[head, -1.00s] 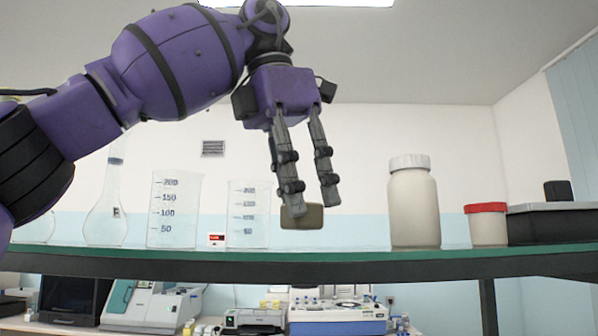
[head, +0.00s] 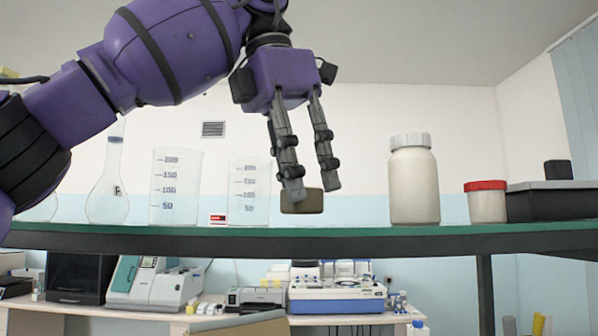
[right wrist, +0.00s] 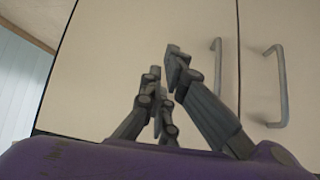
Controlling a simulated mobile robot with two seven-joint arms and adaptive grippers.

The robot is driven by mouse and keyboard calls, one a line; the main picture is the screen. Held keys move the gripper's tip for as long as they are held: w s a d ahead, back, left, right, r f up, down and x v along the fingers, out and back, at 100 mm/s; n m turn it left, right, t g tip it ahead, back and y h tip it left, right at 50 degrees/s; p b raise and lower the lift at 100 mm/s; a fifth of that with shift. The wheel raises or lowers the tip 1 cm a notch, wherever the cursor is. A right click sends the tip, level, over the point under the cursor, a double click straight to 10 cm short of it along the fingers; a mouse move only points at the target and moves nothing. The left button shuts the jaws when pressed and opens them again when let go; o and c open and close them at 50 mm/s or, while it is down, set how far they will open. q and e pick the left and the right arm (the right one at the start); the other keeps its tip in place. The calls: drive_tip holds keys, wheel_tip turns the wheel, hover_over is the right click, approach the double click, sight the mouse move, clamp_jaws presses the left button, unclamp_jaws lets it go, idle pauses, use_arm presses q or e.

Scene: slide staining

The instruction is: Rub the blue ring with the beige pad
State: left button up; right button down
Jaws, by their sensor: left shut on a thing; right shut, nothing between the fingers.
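My left gripper (head: 311,190) points down in the head view, shut on a brownish-beige pad (head: 302,203). The pad is a small flat block at the fingertips, apparently a little above the green shelf in the picture; its exact distance from the shelf cannot be told. I see no blue ring in either view. My right gripper (right wrist: 164,62) shows in the right wrist view, its fingers shut and empty in front of pale cabinet doors.
The green shelf (head: 380,235) bears a flask (head: 108,195), two beakers, a white bottle (head: 414,185), a red-lidded jar (head: 487,203) and a dark box (head: 550,203). Lab machines stand on a bench behind. Two door handles (right wrist: 283,90) stick out near my right gripper.

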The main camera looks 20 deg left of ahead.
use_arm(q)
drive_tip(key=shift+f, duration=0.75)
